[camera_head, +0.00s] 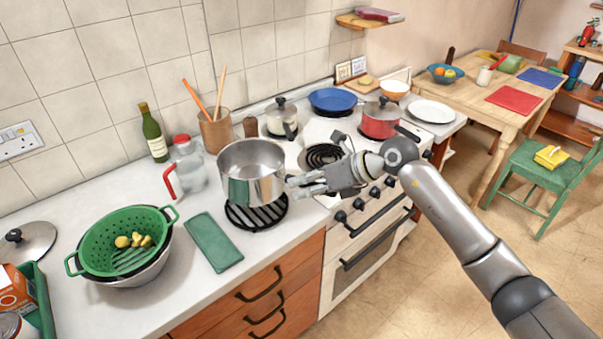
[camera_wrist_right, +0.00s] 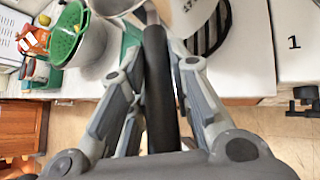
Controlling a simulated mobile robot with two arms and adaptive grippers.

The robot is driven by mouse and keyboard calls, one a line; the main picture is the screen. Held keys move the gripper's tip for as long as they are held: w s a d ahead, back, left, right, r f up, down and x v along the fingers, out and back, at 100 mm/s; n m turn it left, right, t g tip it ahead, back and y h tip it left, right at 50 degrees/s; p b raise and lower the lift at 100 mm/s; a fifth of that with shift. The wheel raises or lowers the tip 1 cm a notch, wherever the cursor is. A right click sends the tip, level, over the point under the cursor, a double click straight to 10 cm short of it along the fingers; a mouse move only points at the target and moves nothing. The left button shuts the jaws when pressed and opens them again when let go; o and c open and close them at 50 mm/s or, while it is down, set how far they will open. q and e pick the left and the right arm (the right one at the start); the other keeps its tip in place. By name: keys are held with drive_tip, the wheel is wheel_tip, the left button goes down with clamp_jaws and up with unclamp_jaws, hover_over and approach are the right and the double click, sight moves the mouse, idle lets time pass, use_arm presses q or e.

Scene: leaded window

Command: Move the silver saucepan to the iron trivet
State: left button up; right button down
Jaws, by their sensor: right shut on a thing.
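The silver saucepan (camera_head: 252,175) is upright over the iron trivet (camera_head: 258,218), a black slatted round on the white counter. The trivet's front slats show below the pan's base, and the pan hides the rest. The pan looks raised above the trivet, but the size of the gap is hard to tell. My right gripper (camera_head: 305,182) is shut on the pan's handle, to the right of the pan. In the right wrist view the black handle (camera_wrist_right: 160,95) runs between the fingers, and the trivet (camera_wrist_right: 212,28) shows beside it. My left gripper is not in view.
A glass jug with a red handle (camera_head: 187,170) stands close left of the pan. A green folded cloth (camera_head: 213,243) lies front left, near a green colander (camera_head: 105,230). The stove (camera_head: 345,160) at right holds a lidded pot, a red pan (camera_head: 380,122) and a blue pan (camera_head: 332,98).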

drive_tip(key=shift+a+f, duration=0.15)
drive_tip(key=shift+f, duration=0.1)
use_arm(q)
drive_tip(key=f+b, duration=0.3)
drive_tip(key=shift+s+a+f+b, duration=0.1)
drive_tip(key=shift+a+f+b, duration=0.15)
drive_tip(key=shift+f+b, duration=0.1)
use_arm(e)
wheel_tip(320, 180, down, 5)
drive_tip(key=shift+r, duration=0.1)
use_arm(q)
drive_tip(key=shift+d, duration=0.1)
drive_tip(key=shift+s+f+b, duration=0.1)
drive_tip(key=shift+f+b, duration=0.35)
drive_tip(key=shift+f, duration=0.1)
use_arm(e)
drive_tip(key=shift+f, duration=0.7)
drive_tip(key=c, duration=1.2)
unclamp_jaws()
drive_tip(key=shift+s, duration=0.1)
drive_tip(key=shift+c, duration=0.2)
